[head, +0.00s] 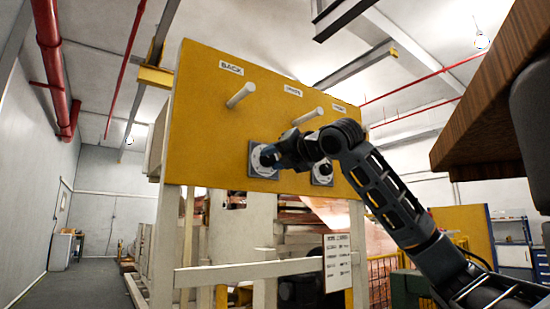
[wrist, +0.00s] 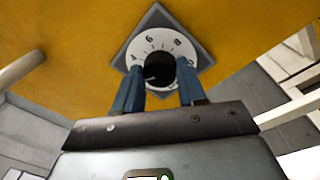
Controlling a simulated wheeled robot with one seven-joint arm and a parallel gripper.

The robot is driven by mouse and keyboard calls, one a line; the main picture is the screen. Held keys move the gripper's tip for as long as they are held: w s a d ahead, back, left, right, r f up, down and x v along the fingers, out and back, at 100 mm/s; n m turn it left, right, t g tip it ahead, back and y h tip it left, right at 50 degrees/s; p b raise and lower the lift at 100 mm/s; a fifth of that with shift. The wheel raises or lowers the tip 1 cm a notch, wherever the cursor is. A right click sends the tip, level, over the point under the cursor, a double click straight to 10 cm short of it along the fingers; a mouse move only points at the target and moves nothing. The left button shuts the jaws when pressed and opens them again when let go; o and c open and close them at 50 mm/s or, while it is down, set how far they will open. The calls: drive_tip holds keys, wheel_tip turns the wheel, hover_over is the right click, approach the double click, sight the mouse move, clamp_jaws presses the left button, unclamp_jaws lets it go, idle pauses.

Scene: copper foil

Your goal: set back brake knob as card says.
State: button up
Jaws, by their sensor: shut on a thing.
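The yellow panel (head: 210,120) carries a label reading BACK (head: 231,68) at its left. Below it is the back brake knob (wrist: 160,66), black, on a white round dial (wrist: 156,40) with a grey square plate. In the wrist view the digits 4, 6 and 8 are readable; a light mark on the knob points to the lower left. My gripper (head: 272,156) is at this knob, its blue fingers (wrist: 129,92) shut on either side of it. The white card (head: 338,262) hangs below the panel; its print is too small to read.
A second dial (head: 322,173) sits to the right, partly behind my arm. White pegs (head: 241,95) stick out of the panel above the knobs. A white rail (head: 250,270) runs below the panel. A brown wooden edge (head: 485,95) overhangs at the upper right.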

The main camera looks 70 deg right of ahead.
drive_tip(key=m, duration=0.6)
drive_tip(key=shift+f+h, duration=0.1)
drive_tip(key=shift+h, duration=0.2)
drive_tip(key=m, duration=0.6)
drive_tip(key=shift+f+m+h+p, duration=0.1)
drive_tip(key=shift+m+h+p, duration=0.2)
drive_tip(key=shift+h+p, duration=0.1)
drive_tip(key=m+p, duration=0.2)
drive_tip(key=m, duration=0.4)
drive_tip(key=shift+w+a+m+h, duration=0.1)
drive_tip(key=shift+m+h, duration=0.2)
drive_tip(key=shift+m, duration=0.1)
drive_tip(key=shift+f+m+g+p, duration=0.1)
drive_tip(key=shift+m+g+p, duration=0.15)
drive_tip(key=shift+m+p, duration=0.75)
drive_tip(key=shift+f+m+g+p, duration=0.15)
drive_tip(key=shift+m+g, duration=0.1)
drive_tip(key=shift+m, duration=1.45)
drive_tip(key=o, duration=1.1)
drive_tip(key=shift+r, duration=0.15)
drive_tip(key=shift+c, duration=0.2)
drive_tip(key=b+v, duration=0.1)
drive_tip(key=v, duration=0.7)
drive_tip(key=shift+w, duration=0.1)
